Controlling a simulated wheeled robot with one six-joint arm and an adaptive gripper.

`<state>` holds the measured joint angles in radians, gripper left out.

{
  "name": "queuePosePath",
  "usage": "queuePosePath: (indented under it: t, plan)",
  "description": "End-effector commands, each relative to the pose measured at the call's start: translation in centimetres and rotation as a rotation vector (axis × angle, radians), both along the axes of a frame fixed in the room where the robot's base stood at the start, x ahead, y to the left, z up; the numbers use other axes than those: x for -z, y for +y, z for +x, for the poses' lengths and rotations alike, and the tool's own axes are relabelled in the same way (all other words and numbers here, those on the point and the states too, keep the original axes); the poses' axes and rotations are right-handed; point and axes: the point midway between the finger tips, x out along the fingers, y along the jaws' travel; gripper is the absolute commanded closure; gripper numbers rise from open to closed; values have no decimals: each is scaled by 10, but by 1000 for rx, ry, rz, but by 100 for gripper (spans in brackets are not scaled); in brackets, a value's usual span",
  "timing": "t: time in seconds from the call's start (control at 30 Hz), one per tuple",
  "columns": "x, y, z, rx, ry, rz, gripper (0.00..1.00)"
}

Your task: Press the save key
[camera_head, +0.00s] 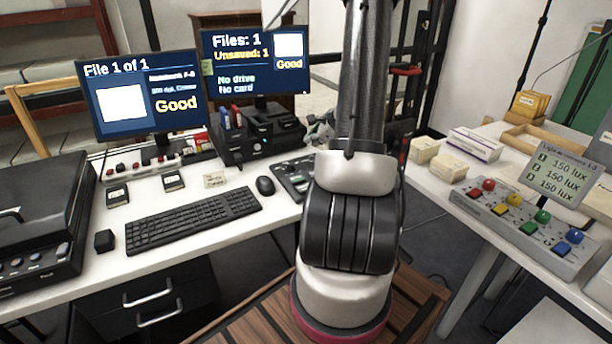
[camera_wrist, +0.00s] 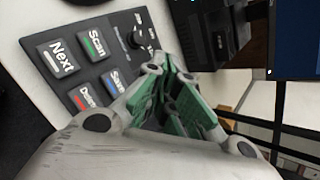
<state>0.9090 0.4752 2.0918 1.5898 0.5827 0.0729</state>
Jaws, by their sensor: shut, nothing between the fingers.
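A dark keypad (camera_wrist: 92,66) lies on the white desk in the wrist view, with labelled keys and a knob. Its save key (camera_wrist: 114,81) has a blue stripe, and my gripper partly covers its label. Beside it are the scan key (camera_wrist: 97,45), the next key (camera_wrist: 61,58) and a red-striped key (camera_wrist: 83,97) whose label is partly cut off. My gripper (camera_wrist: 178,95) is shut and empty, its green-padded fingers beside the save key; I cannot tell whether they touch it. In the head view the keypad (camera_head: 292,174) shows partly behind my arm, and the gripper is hidden.
Left of the keypad are a mouse (camera_head: 265,186) and a keyboard (camera_head: 193,218). Behind stand a left screen (camera_head: 180,128) reading "File 1 of 1" and a right screen (camera_head: 237,83) reading "Unsaved: 1". A side table holds a panel of coloured buttons (camera_head: 522,229).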

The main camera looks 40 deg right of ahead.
Motion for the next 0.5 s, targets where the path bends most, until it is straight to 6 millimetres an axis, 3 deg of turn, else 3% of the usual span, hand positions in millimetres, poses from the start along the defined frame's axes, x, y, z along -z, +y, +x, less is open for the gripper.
queuePosePath:
  t: [0.33, 0.5]
  plan:
    - [2, 1, -1, -2, 2, 1, 100]
    - [15, 1, -1, -3, 4, 3, 100]
